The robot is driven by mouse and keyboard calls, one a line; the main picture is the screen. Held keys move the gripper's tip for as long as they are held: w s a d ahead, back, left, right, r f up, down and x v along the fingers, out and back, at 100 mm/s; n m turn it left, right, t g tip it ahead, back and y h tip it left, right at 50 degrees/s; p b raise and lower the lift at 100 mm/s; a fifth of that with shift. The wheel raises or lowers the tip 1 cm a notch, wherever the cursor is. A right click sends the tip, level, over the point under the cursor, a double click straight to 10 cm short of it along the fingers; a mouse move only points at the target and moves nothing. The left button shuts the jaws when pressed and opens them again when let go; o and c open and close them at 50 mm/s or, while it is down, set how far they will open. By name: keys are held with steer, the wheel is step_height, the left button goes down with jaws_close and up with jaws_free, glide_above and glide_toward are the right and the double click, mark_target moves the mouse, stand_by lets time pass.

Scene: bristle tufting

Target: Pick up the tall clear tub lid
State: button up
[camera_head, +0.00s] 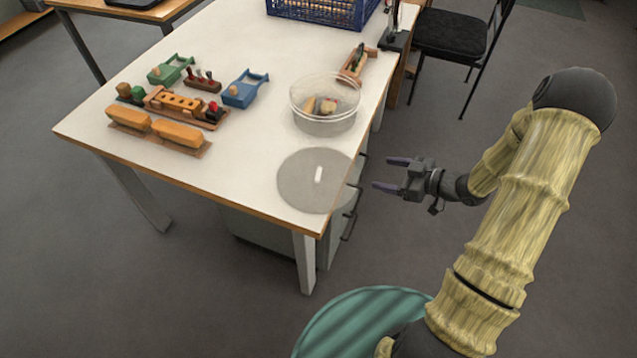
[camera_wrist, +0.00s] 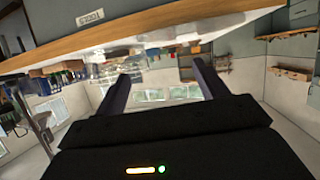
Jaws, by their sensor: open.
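The tub lid (camera_head: 300,184) is a round, clear grey disc with a small white upright handle (camera_head: 318,175) at its middle. It lies flat near the table's front right corner. The clear tub (camera_head: 325,105) stands behind it with its top open and a few small wooden and reddish pieces inside. My gripper (camera_head: 382,174) is open and empty, off the right side of the table and to the right of the lid, not touching it. In the wrist view my two dark fingers (camera_wrist: 160,95) are apart with nothing between them. I cannot clearly make out the lid there.
The white table (camera_head: 235,100) has a wooden edge, which crosses the wrist view (camera_wrist: 140,28). Orange brush blocks (camera_head: 178,134), green and blue tools and a wooden rack (camera_head: 180,103) stand at left. A blue crate (camera_head: 322,10) is at the back. A black chair (camera_head: 463,35) stands right.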

steer(key=s+y, duration=0.1)
steer(key=s+f+n+y, duration=0.1)
steer(key=s+g+y, duration=0.1)
steer(key=shift+s+a+f+n+y+b, duration=0.15)
steer(key=shift+s+f+n+y+b, duration=0.1)
steer(key=shift+s+n+y+b, duration=0.1)
steer(key=p, duration=0.1)
glide_toward(321, 174)
steer(key=a, duration=0.1)
steer(key=a+r, duration=0.1)
steer(key=shift+w+a, duration=0.1)
steer(key=shift+a, duration=0.25)
steer(key=shift+w+a+f, duration=0.1)
steer(key=shift+a, duration=0.15)
steer(key=x, duration=0.3)
steer(key=p+x, duration=0.1)
steer(key=x, duration=0.1)
steer(key=shift+w+f, duration=0.2)
steer(key=shift+f, duration=0.2)
steer(key=shift+d, duration=0.1)
